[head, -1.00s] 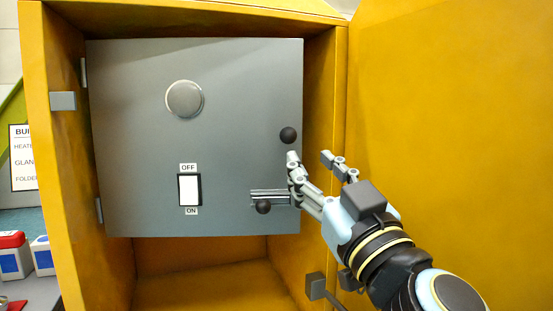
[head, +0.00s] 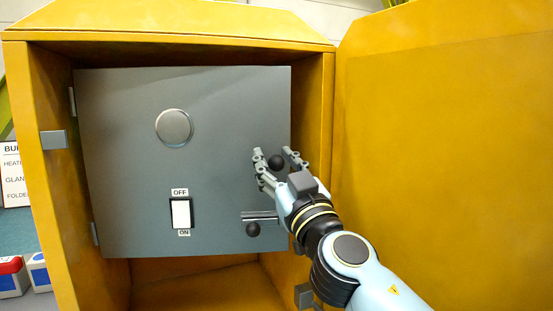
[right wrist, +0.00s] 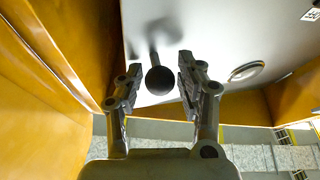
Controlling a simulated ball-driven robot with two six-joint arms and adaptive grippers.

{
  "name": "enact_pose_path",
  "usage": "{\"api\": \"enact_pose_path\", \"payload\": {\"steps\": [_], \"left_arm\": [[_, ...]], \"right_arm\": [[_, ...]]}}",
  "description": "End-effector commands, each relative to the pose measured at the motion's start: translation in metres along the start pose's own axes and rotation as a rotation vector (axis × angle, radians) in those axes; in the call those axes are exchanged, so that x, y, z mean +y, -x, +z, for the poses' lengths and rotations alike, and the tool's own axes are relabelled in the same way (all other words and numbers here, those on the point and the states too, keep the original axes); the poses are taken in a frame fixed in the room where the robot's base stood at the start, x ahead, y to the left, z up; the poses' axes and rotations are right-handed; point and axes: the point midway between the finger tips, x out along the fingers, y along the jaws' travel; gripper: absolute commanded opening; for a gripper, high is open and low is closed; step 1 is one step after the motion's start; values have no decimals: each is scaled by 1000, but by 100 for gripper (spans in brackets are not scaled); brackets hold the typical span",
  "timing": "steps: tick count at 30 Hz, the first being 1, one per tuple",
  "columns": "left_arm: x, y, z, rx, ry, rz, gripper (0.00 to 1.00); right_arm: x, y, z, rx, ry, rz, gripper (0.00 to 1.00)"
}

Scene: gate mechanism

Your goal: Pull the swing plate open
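The grey swing plate (head: 130,140) hangs on hinges at its left edge inside a yellow cabinet. In the right wrist view the knob (right wrist: 159,80) sits between the parted fingers, apart from both. My left gripper is not in view.
The yellow cabinet (head: 45,230) frames the plate, with open space below the plate. Its open yellow door (head: 440,150) stands at the right, beside my right arm. A grey block (head: 53,140) is on the left cabinet wall. Boxes and a sign stand outside at left.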

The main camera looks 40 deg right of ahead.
Motion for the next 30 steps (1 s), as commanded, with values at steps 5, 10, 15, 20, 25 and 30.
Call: {"api": "enact_pose_path", "payload": {"steps": [5, 10, 15, 20, 25, 30], "left_arm": [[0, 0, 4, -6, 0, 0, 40], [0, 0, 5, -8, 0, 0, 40], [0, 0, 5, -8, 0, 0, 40], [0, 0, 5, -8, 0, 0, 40], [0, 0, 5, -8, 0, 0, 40], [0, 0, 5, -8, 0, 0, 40]], "right_arm": [[0, 0, 0, 0, 0, 0, 20], [0, 0, 0, 0, 1, 0, 0], [0, 0, 0, 0, 0, 0, 0], [0, 0, 0, -1, 0, 0, 0], [0, 1, 1, -3, 0, 1, 0], [0, 1, 2, -5, 1, 1, 0]]}}
